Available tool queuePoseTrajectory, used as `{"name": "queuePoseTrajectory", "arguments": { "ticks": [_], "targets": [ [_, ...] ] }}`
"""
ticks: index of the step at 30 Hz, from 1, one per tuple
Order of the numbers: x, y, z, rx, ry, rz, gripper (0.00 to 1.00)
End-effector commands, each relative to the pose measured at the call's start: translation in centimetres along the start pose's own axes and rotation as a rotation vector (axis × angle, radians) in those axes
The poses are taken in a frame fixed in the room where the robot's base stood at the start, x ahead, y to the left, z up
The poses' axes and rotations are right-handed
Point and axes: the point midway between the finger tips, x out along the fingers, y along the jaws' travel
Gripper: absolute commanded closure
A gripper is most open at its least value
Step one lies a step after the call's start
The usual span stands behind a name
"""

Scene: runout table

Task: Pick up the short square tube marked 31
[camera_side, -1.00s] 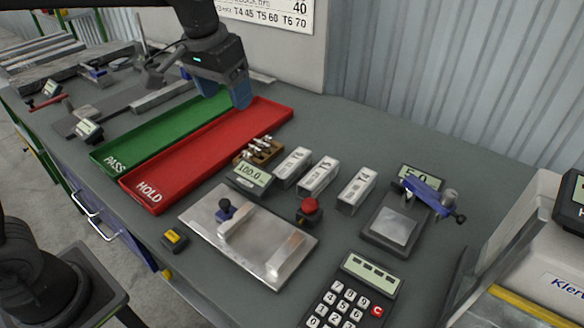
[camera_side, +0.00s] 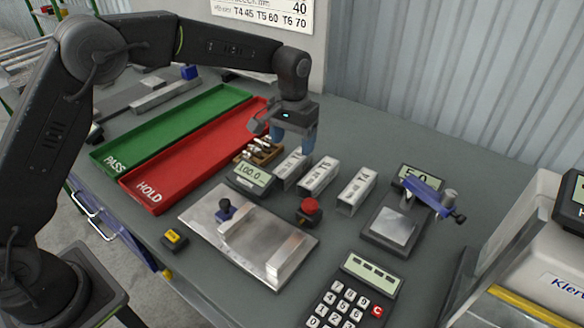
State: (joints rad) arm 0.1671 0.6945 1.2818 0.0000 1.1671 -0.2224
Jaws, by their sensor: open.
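I cannot read the mark 31 on any piece. Three short, light, square-ended pieces stand in a row right of the red tray: a left one (camera_side: 292,172), a middle one (camera_side: 318,176) and a right one (camera_side: 357,191). Their marks look like T4 on the right one and T5 on the middle one; the left mark is hidden. A pale bar (camera_side: 287,256) lies on the metal plate, with no legible mark. My gripper (camera_side: 294,143), with blue fingers, is open and empty, above and behind the left piece, partly covering its far end in this view.
A green PASS tray (camera_side: 125,149) and a red HOLD tray (camera_side: 152,192) lie left. A small wooden box (camera_side: 247,158), a display (camera_side: 250,178), a red button (camera_side: 309,206), a metal plate (camera_side: 200,215), a clamp gauge (camera_side: 385,243) and a calculator (camera_side: 350,295) crowd the table.

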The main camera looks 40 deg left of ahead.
Motion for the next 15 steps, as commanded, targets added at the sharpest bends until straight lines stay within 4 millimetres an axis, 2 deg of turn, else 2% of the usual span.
{"name": "queuePoseTrajectory", "arguments": {
  "ticks": [3,8,15],
  "targets": [
    [1.4,0.0,0.0,0.000,0.000,0.000,0.28],
    [2.4,-0.1,0.0,0.000,-0.001,0.000,0.28],
    [5.8,-0.2,0.1,0.000,-0.001,0.000,0.28]
  ]
}}
